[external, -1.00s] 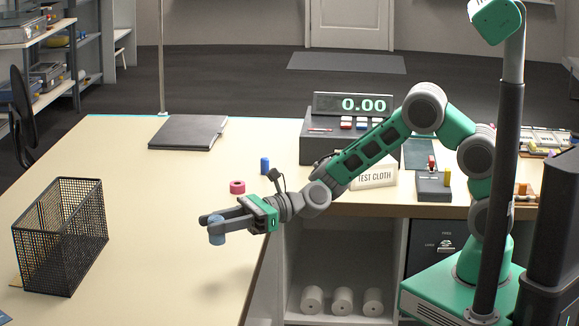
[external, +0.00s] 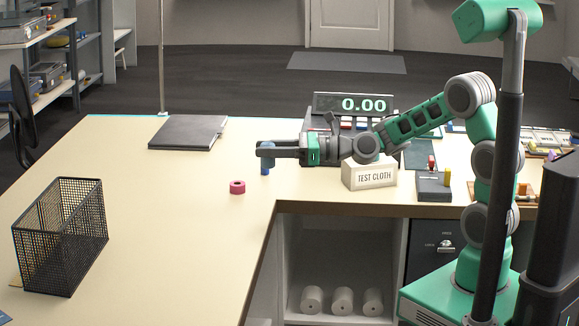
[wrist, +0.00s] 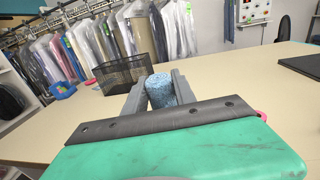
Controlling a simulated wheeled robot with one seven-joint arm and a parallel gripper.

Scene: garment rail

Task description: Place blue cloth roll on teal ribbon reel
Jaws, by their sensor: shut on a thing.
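My gripper (external: 267,149) is shut on a light blue, speckled cloth roll (wrist: 160,91), held upright between the fingers in the wrist view. In the external view the fingers hide most of the roll. A darker blue upright cylinder (external: 265,169) stands on the table, just below the fingertips in the picture. I cannot tell whether the roll is over, behind or touching it. I make out no clearly teal reel in either view.
A black mesh basket (external: 60,240) stands at the left, a dark folder (external: 188,131) at the back. A TEST CLOTH box (external: 369,175) stands under my arm. The table's middle is clear.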

